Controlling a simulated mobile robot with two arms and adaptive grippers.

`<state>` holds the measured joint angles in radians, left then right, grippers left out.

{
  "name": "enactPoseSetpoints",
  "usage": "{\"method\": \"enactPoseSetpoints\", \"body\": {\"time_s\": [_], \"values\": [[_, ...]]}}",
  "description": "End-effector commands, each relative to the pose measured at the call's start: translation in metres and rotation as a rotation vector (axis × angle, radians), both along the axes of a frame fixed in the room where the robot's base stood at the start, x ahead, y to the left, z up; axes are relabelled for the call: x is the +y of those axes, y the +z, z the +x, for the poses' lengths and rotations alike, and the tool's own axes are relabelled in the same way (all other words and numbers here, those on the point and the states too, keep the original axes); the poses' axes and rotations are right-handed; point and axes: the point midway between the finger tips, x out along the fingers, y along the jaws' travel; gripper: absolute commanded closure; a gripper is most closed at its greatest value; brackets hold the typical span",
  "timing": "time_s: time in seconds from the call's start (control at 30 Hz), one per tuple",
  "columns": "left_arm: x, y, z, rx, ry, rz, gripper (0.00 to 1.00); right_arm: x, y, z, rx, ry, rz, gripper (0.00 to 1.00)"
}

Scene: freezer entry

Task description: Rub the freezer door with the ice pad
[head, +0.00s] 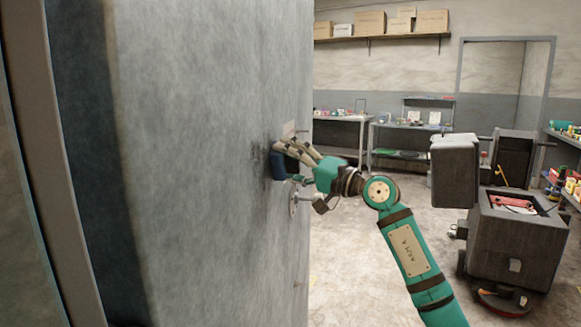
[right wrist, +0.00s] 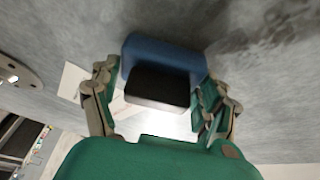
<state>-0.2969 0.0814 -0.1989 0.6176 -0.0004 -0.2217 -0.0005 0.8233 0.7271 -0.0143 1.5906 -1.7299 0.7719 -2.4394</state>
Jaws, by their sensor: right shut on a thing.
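The grey freezer door (head: 200,150) fills the left and middle of the head view, its surface upright and mottled. My right gripper (head: 294,160) is at the door's face near its right edge, shut on the blue ice pad (head: 279,163). In the right wrist view the pad (right wrist: 165,55) shows a blue layer against or very close to the door (right wrist: 60,30) and a black block (right wrist: 155,88) between my fingers (right wrist: 158,100). A dark smudge (right wrist: 262,20) lies on the door beside the pad. My left gripper is not in view.
A pale label (head: 288,129) and a metal fitting (head: 294,203) are on the door near my right gripper. Beyond are workbenches (head: 412,127), a wall shelf with boxes (head: 370,37) and a dark wheeled machine (head: 515,240). Floor between is mostly clear.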

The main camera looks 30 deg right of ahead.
Motion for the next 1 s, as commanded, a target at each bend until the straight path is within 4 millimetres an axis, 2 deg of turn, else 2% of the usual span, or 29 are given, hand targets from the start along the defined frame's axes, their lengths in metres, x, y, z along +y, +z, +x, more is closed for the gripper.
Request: {"method": "enactPoseSetpoints", "body": {"time_s": [0.3, 0.6, 1.0], "values": [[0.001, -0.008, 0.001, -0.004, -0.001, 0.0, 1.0, 0.017, -0.002, -0.019, -0.001, 0.004, -0.001, 0.47], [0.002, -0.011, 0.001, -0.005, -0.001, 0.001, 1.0, 0.025, -0.002, -0.028, 0.001, 0.004, 0.0, 0.47], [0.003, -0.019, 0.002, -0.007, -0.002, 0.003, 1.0, 0.044, -0.002, -0.05, 0.0, 0.003, -0.001, 0.47]]}}
